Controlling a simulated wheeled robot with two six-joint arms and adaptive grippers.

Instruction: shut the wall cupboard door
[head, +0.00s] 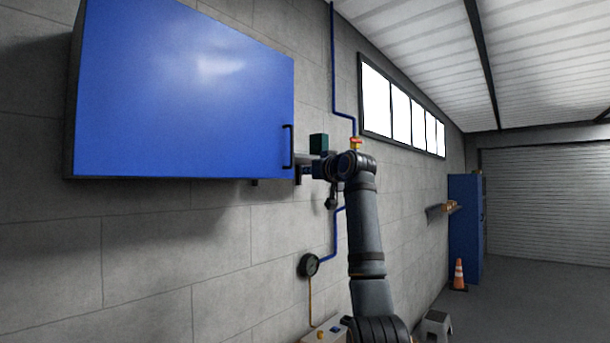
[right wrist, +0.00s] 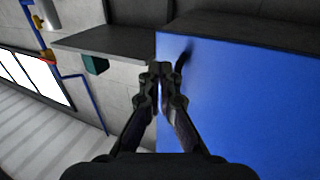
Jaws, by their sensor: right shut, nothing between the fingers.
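The wall cupboard's blue door (head: 185,95) fills the upper left of the head view, its outer face towards me. Its dark bar handle (head: 288,147) is near the lower right corner. No inside of the cupboard shows, and I cannot tell whether a small gap remains. My right gripper (head: 306,171) is just right of the door's free edge, close to the handle. In the right wrist view the gripper (right wrist: 160,68) is shut and empty, in front of the blue door's (right wrist: 245,95) edge, beside the handle (right wrist: 183,58). Contact cannot be told. My left gripper is out of view.
A small green box (head: 318,144) stands on a shelf (right wrist: 105,42) right of the cupboard. An orange cone (head: 459,275) and blue cabinet (head: 466,225) stand farther back.

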